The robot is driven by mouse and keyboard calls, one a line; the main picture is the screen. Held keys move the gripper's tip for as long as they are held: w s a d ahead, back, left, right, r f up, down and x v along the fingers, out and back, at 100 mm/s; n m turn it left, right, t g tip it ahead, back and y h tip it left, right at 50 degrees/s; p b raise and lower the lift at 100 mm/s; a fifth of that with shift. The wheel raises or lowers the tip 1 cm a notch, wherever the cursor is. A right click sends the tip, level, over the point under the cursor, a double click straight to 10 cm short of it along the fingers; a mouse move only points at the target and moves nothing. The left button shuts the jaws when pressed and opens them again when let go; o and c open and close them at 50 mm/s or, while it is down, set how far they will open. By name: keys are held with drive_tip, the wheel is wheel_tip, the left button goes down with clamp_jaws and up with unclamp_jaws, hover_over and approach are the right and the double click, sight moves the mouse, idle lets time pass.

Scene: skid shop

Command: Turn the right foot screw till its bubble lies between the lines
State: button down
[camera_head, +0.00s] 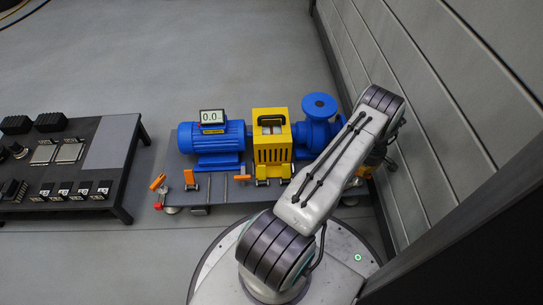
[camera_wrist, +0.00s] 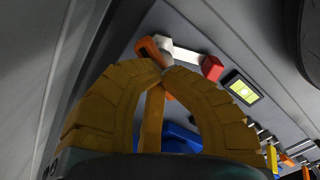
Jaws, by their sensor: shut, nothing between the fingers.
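In the wrist view my gripper (camera_wrist: 166,76) has its two tan fingers brought together at the tips with nothing between them. Just beyond the tips is an orange lever-like part (camera_wrist: 148,49) beside a pale hexagonal head (camera_wrist: 163,43). I cannot tell whether the fingertips touch it or whether it is the right foot screw. A white bar runs from it to a red block (camera_wrist: 212,67). Next to that is a dark-framed yellow-green window (camera_wrist: 243,89), perhaps the level; its bubble and lines are too small to read. In the head view my arm hides the skid's right end.
The grey skid (camera_head: 222,193) carries a blue motor (camera_head: 212,142), a yellow guard (camera_head: 272,142) and a blue pump (camera_head: 318,125). A display (camera_head: 212,116) reads 0.0. A black table (camera_head: 110,145) stands left; a panelled wall (camera_head: 420,90) is close on the right.

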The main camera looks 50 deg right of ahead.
drive_tip(key=shift+a+f+m, duration=0.15)
drive_tip(key=shift+f+m, duration=0.05)
drive_tip(key=shift+m, duration=1.1)
drive_tip(key=shift+m, duration=1.5)
drive_tip(key=shift+m, duration=1.4)
drive_tip(key=shift+m, duration=1.1)
